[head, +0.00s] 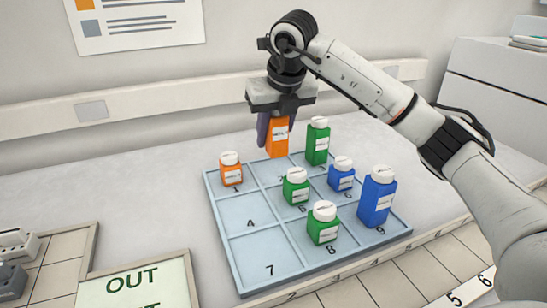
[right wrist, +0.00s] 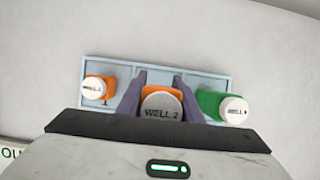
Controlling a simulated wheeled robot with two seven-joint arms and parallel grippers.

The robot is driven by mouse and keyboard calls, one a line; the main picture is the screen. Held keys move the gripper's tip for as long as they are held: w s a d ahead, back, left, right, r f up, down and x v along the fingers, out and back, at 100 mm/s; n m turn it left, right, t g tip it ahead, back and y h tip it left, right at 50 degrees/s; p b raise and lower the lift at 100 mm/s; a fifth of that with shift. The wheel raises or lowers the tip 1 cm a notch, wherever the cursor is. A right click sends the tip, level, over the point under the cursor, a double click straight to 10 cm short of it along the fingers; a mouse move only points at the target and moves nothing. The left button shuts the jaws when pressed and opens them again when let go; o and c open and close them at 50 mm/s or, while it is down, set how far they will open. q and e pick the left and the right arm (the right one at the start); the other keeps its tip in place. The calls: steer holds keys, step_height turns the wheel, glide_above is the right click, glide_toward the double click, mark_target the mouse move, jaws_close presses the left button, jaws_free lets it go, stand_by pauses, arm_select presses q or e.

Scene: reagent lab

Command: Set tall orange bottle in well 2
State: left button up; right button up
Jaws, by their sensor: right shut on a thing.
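My right gripper (head: 273,135) is shut on the tall orange bottle (head: 278,143), holding it upright with its purple fingers on either side. The bottle's base is at the rear of well 2 in the blue tray (head: 244,285), between wells 1 and 3; whether it touches the tray is hard to tell. In the right wrist view, the tall orange bottle's white cap (right wrist: 160,108) reads WELL 2 and sits between the two fingers. My left gripper is not in view.
A small orange bottle (head: 231,172) stands in well 1 and a tall green bottle (head: 317,145) in well 3, close on both sides. Small green, blue and tall blue (head: 377,200) bottles fill other wells. Wells 4 and 7 are empty. An OUT sign (head: 133,283) lies front left.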

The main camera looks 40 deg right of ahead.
mark_target(280, 118)
steer(key=shift+f, duration=2.25)
steer(key=shift+f, duration=0.2)
steer(key=o, duration=1)
steer(key=shift+r, duration=0.1)
steer(key=shift+o, duration=0.2)
steer(key=v, duration=1.2)
